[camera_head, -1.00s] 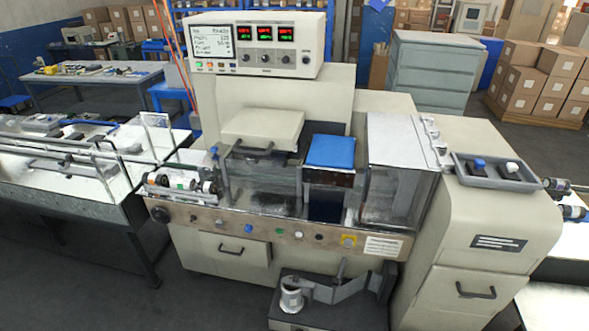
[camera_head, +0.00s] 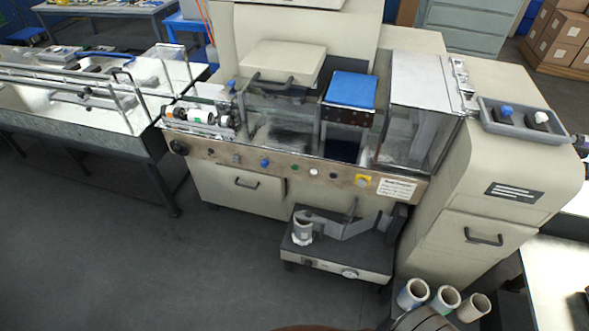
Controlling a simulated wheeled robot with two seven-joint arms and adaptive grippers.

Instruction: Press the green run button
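The green run button (camera_head: 294,167) is a small round green button on the metal control strip (camera_head: 226,157) along the front of the flow wrapper. A blue button (camera_head: 264,163) is to its left, and a white button (camera_head: 313,172) and a dark button (camera_head: 333,175) are to its right. A yellow-backed button (camera_head: 362,181) is farther right beside a white label. Neither of my grippers is in view. Nothing covers the green button.
A grey tray (camera_head: 513,131) with a blue and a white knob sits at the right. A low unit with a grey arm (camera_head: 335,259) stands in front below the strip. Several white rolls (camera_head: 444,299) stand at the lower right. The floor (camera_head: 110,270) at left is clear.

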